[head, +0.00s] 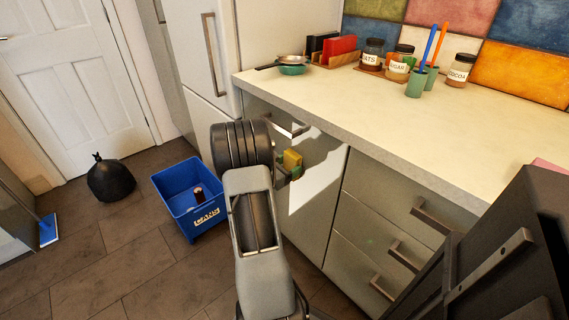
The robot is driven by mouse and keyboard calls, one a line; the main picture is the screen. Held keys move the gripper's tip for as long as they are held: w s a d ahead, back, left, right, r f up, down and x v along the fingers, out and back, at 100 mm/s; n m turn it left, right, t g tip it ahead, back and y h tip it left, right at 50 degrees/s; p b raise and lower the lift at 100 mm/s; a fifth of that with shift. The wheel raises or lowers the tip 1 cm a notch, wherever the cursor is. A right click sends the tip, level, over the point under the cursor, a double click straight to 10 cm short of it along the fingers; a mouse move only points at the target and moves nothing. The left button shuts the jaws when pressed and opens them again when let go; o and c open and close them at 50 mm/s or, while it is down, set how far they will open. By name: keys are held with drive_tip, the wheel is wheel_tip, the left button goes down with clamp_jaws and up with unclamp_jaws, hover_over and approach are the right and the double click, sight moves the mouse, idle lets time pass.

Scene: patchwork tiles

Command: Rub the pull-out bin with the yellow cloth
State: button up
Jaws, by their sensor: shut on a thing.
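The yellow cloth (292,158) is a small block-like piece in front of the cabinet, just right of my arm's dark joint. My gripper (295,170) is shut on it and is mostly hidden behind my arm. The pull-out bin appears to be the tall grey front (318,185) under the counter's left end, with a bar handle near its top. It looks closed. The cloth is close in front of this panel; I cannot tell whether they touch. My arm covers the panel's lower left.
A blue crate marked CANS (188,212), holding a can, and a black bag (111,180) stand on the floor at left. Drawers (385,225) with protruding handles lie right of the panel. The counter (350,95) overhangs, with jars and a pan at the back.

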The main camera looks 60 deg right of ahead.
sight(304, 167)
drive_tip(key=shift+s+a, duration=0.45)
drive_tip(key=shift+s, duration=0.85)
drive_tip(key=shift+s+a, duration=0.5)
drive_tip(key=shift+s, duration=0.75)
drive_tip(key=shift+s+a, duration=0.45)
drive_tip(key=shift+s, duration=0.85)
drive_tip(key=shift+s+d, duration=0.1)
drive_tip(key=shift+w+d, duration=0.3)
drive_tip(key=shift+w, duration=0.4)
drive_tip(key=shift+w+d, duration=0.25)
drive_tip(key=shift+w, duration=0.4)
drive_tip(key=shift+w+d+r, duration=0.1)
drive_tip(key=shift+w+d, duration=0.15)
drive_tip(key=shift+w, duration=0.25)
drive_tip(key=shift+c, duration=0.7)
drive_tip(key=shift+w+d+b, duration=0.15)
drive_tip(key=shift+w+d, duration=0.2)
drive_tip(key=shift+w, duration=0.85)
drive_tip(key=shift+w+d+b, duration=0.15)
drive_tip(key=shift+w+d, duration=0.15)
drive_tip(key=shift+w, duration=0.9)
drive_tip(key=shift+w+d+b, duration=0.15)
drive_tip(key=shift+w+d, duration=0.2)
drive_tip(key=shift+w, duration=0.85)
drive_tip(key=shift+p+v, duration=0.3)
drive_tip(key=shift+v, duration=2.75)
